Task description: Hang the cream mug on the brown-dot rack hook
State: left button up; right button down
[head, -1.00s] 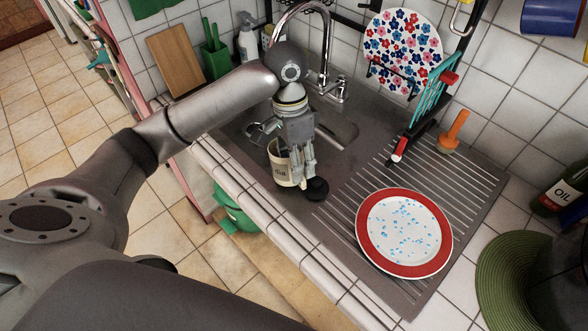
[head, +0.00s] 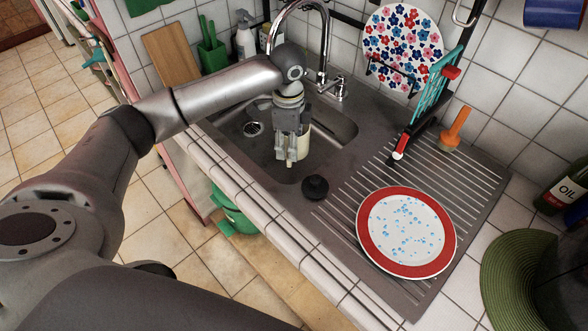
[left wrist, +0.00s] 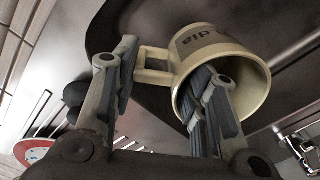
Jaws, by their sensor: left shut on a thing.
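The cream mug (head: 304,143) shows partly behind my left gripper (head: 291,161) in the head view, over the sink basin. In the left wrist view the mug (left wrist: 222,62) is tilted on its side, with dark lettering on its wall. One finger of my left gripper (left wrist: 165,72) reaches inside the mug's mouth, and the other is outside by the handle (left wrist: 152,65). The gripper is shut on the mug. I cannot make out the brown dot. A metal hook (head: 466,14) shows at the upper right. My right gripper is not in view.
The faucet (head: 327,52) arches behind my left gripper. A black round stopper (head: 315,187) lies at the basin's edge. A red-rimmed plate (head: 371,246) lies on the drainboard, near an orange-handled brush (head: 456,125). A flowered plate (head: 402,45) stands against the wall. A blue mug (head: 554,13) is at top right.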

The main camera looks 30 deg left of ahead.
aim_at(290, 167)
pick_arm(q)
notch_tip(290, 167, down, 6)
jog(key=shift+r+p, duration=0.25)
jog(key=shift+p, duration=0.2)
notch_tip(290, 167, down, 3)
jog(key=shift+f+p, duration=0.1)
jog(key=shift+p, duration=0.8)
jog(key=shift+f, duration=0.4)
jog(key=o, duration=1.3)
jog(key=shift+o, duration=0.2)
